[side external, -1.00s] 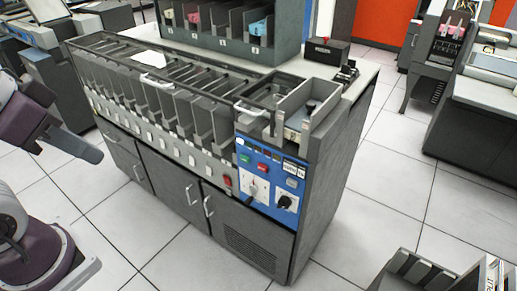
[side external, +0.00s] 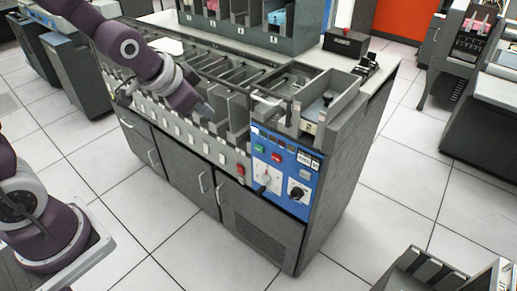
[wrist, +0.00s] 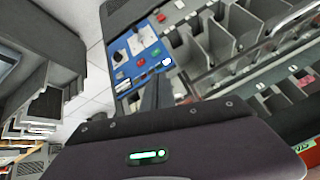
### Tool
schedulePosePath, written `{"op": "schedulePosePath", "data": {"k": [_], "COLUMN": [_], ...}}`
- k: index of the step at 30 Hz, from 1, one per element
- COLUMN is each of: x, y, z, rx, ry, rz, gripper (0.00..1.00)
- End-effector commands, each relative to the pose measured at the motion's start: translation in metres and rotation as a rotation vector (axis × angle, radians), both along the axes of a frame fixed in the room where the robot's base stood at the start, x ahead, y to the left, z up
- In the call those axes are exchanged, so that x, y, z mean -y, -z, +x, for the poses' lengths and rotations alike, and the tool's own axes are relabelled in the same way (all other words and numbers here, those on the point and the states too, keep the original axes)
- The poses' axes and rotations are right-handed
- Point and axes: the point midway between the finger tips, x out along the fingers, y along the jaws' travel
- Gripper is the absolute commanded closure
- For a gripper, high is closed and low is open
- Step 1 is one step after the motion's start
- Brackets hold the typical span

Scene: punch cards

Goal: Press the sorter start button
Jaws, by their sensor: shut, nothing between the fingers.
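The sorter (side external: 262,228) is a long grey cabinet with open pockets and a blue control panel (side external: 306,205) at its right front. A green button (side external: 260,148) is at the panel's upper left, with a red button (side external: 276,158) to its right; their labels are too small to read. In the wrist view the blue panel (wrist: 122,72) and green button (wrist: 141,57) lie beyond the fingers. My gripper (side external: 207,110) is over the front of the pockets, left of the panel and apart from the green button. Its dark fingers (wrist: 157,88) are shut and empty.
The panel also carries a dial plate (side external: 266,177) and a black knob (side external: 298,191). A red switch (side external: 240,170) sits left of the panel. A card hopper (side external: 322,108) rises above it. Clear tiled floor (side external: 385,205) lies right of the sorter.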

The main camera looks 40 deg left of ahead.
Motion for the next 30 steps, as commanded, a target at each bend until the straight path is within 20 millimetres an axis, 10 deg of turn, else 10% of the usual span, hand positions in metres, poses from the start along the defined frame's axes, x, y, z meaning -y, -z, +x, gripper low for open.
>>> {"op": "schedulePosePath", "data": {"k": [7,15,30], "x": [-0.007,-0.001,0.003], "y": [0.111,0.218,0.242], "z": [0.057,0.059,0.053], "rx": [0.045,0.116,0.148], "ry": [0.173,0.336,0.379], "rz": [0.094,0.144,0.153], "gripper": [1.00,1.00,1.00]}}
